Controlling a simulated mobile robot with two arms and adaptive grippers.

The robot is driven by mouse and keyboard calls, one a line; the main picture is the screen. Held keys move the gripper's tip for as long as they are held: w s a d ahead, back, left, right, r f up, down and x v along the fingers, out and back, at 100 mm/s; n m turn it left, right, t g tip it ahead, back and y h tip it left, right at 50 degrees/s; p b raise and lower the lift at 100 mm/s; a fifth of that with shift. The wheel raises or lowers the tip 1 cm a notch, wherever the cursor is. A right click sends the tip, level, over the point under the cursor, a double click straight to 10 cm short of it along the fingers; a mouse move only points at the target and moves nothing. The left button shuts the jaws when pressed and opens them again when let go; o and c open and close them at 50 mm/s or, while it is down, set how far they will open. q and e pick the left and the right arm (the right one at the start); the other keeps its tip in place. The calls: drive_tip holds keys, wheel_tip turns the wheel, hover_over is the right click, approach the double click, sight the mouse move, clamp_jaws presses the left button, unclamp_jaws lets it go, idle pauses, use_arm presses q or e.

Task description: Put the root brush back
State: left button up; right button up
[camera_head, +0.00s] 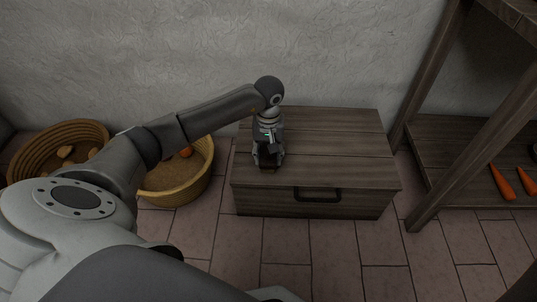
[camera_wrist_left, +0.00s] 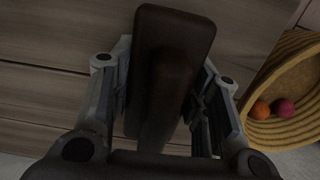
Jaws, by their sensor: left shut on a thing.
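My left gripper (camera_head: 268,158) points down over the wooden chest (camera_head: 345,165). It is shut on a dark brown block-like thing that I take to be the root brush. In the left wrist view the brush (camera_wrist_left: 174,50) lies between the two fingers of the left gripper (camera_wrist_left: 160,100), with its broad end at the top of the picture. Bristles cannot be made out. In the head view the brush is mostly hidden by the gripper, and I cannot tell whether it touches the chest top. My right gripper is not in view.
A yellow basket (camera_head: 177,187) with an orange ball (camera_head: 186,151) stands left of the chest. The left wrist view also shows a pink ball (camera_wrist_left: 284,107) there. A brown basket (camera_head: 95,132) is farther left. A wooden shelf (camera_head: 455,135) with carrots (camera_head: 502,182) stands right.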

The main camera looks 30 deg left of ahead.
use_arm(q)
drive_tip(key=shift+f, duration=0.1)
drive_tip(key=o, duration=1)
